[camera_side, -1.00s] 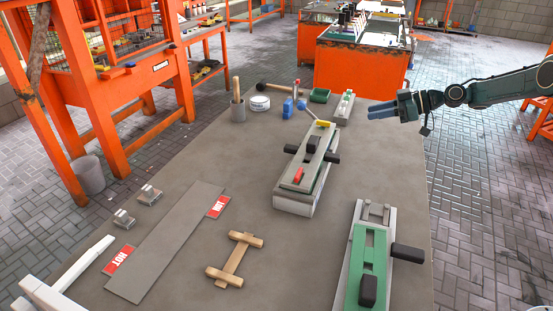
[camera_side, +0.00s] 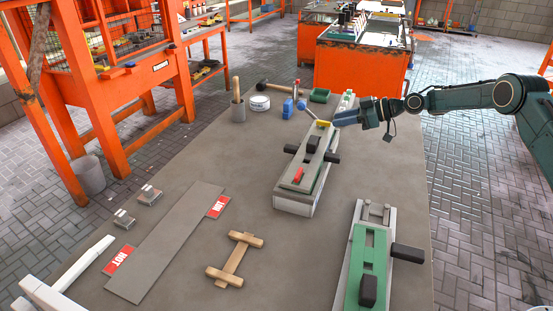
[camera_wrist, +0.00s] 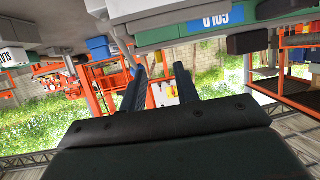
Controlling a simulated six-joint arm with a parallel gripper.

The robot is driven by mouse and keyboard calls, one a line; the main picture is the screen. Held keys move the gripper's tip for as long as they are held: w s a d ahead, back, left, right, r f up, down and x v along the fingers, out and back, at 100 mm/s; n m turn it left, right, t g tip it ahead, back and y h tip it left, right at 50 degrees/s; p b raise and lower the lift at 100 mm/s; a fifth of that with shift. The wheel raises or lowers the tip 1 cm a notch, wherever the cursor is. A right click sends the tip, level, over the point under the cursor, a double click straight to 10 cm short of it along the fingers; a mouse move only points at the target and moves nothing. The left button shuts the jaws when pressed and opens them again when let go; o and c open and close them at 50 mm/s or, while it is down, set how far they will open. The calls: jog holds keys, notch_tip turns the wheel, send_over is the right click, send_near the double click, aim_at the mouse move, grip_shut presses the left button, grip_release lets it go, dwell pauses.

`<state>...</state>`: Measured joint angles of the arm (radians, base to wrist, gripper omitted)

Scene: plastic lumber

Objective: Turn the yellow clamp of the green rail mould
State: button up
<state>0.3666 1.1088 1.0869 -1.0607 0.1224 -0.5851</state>
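The middle mould (camera_side: 308,165) has a grey top plate over a green layer on a pale base, with black knobs at its sides. My gripper (camera_side: 340,118) is just right of the yellow clamp, fingers pointing left. They look close, but I cannot tell whether they touch.
A second green mould (camera_side: 370,255) with black handles stands at the front right. A wooden piece (camera_side: 236,260), a grey plate (camera_side: 170,240) and small metal blocks lie on the table (camera_side: 200,165).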

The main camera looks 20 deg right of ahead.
aim_at(327, 122)
jog(key=shift+x, duration=1.8)
